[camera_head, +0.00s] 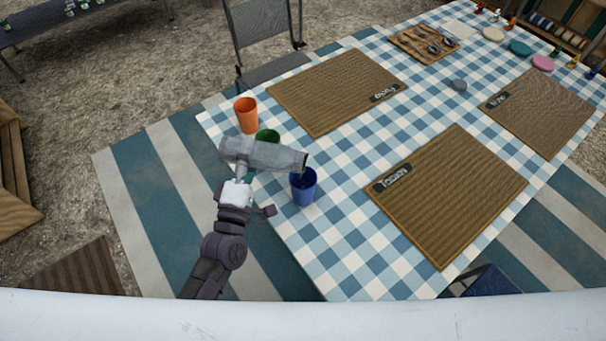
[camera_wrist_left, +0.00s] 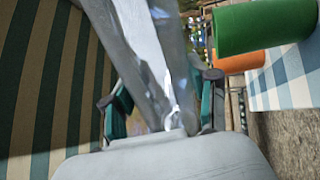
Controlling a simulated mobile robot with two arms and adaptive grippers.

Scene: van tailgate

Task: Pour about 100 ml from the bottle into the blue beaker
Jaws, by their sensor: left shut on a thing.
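The bottle (camera_head: 262,154) is grey and see-through, and lies nearly level in the head view with its dark mouth to the right. My left gripper (camera_head: 238,182) is shut on it; the bottle also fills the middle of the left wrist view (camera_wrist_left: 150,60) between the fingers. The blue beaker (camera_head: 303,188) stands upright on the table, just below and beside the bottle's mouth in the head view. Something dark shows between mouth and beaker; I cannot tell if it is liquid. The level inside the beaker cannot be read. My right gripper is not in view.
A green beaker (camera_head: 267,137) stands partly behind the bottle, and an orange beaker (camera_head: 246,114) stands beyond it. The checked table (camera_head: 345,229) carries brown placemats (camera_head: 450,195). A chair (camera_head: 262,35) stands at the far side. The cloth right of the blue beaker is clear.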

